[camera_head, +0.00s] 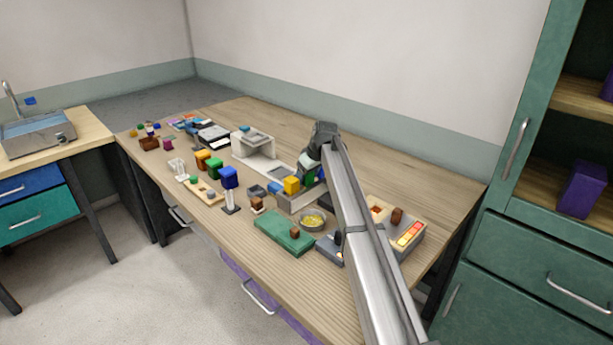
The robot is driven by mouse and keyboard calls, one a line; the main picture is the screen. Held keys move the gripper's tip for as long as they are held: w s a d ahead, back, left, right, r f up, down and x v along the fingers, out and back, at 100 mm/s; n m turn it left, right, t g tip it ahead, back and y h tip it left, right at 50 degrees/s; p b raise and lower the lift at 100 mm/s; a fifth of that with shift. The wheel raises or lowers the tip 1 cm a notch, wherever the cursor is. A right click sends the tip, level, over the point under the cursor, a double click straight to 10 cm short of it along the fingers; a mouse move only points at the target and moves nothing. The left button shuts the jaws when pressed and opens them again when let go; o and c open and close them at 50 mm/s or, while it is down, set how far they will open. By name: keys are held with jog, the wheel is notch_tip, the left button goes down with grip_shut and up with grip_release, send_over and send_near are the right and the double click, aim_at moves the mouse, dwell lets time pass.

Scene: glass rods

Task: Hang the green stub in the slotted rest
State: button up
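My gripper (305,173) hangs low over the middle of the table, below the bent wrist of my arm. Its fingertips are small and dark here, so I cannot tell whether they are open or shut. A small green piece (309,180) shows just below it, beside a yellow block (291,185); I cannot tell whether this is the green stub or whether the gripper touches it. A green block (215,165) stands farther left. I cannot pick out the slotted rest with certainty; a small pale stand with uprights (178,167) is at the left.
A green board (273,235) with a brown cube, a round bowl of yellow bits (312,219) and a blue block on a stand (229,180) are near the front edge. A white raised fixture (253,143) stands behind. My arm covers part of the right side. The back right tabletop is clear.

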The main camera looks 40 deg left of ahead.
jog(key=shift+o, duration=0.6)
jog(key=v, duration=1.4)
jog(key=shift+f, duration=0.1)
